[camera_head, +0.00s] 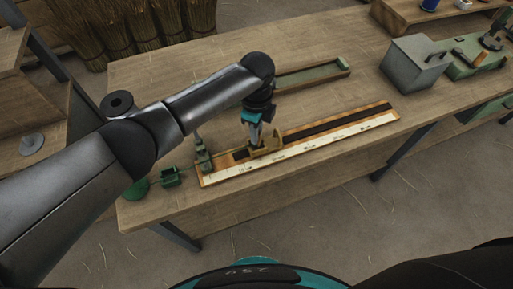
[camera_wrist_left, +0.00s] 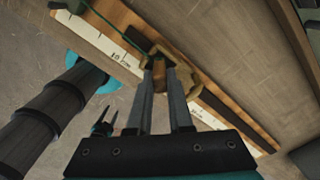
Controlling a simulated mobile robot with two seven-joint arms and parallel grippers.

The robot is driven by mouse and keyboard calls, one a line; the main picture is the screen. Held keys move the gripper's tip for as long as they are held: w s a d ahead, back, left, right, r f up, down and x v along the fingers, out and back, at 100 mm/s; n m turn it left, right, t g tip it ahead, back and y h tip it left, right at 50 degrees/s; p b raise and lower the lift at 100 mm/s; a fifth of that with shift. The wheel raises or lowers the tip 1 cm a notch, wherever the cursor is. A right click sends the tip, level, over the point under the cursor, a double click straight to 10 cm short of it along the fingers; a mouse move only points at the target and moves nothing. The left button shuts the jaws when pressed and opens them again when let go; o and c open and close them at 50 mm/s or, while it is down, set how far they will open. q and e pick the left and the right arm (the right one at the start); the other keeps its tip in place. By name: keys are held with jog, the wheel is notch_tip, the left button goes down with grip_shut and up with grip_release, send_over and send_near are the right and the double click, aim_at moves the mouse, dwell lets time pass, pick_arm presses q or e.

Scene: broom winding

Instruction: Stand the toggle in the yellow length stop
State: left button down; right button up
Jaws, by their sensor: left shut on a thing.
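The toggle (camera_wrist_left: 159,74) is a small brown wooden piece between the fingertips of my left gripper (camera_wrist_left: 163,75), which is shut on it. The yellow length stop (camera_wrist_left: 183,60) is an ochre bracket on the ruled board, right at my fingertips; it also shows in the head view (camera_head: 271,144). My left gripper (camera_head: 257,143) points down over the stop there. Fingers and stop hide the toggle's lower end, so I cannot tell if it touches or sits inside. In the left wrist view, my right gripper (camera_wrist_left: 106,121) shows small and open, away from the board.
The ruled board (camera_head: 340,131) lies along the table's front. A green clamp (camera_head: 203,157), small green block (camera_head: 170,177) and green spool (camera_head: 137,189) stand left. A green cord (camera_wrist_left: 110,24) runs towards the stop.

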pick_arm(q)
jog(key=shift+f+b, duration=0.4)
jog(key=shift+f, duration=0.3)
jog(key=shift+f, duration=0.1)
jog(key=c, duration=0.8)
grip_release()
jog(key=shift+o, duration=0.2)
notch_tip(320, 180, up, 15)
jog(key=p, duration=0.2)
jog(key=shift+r, duration=0.2)
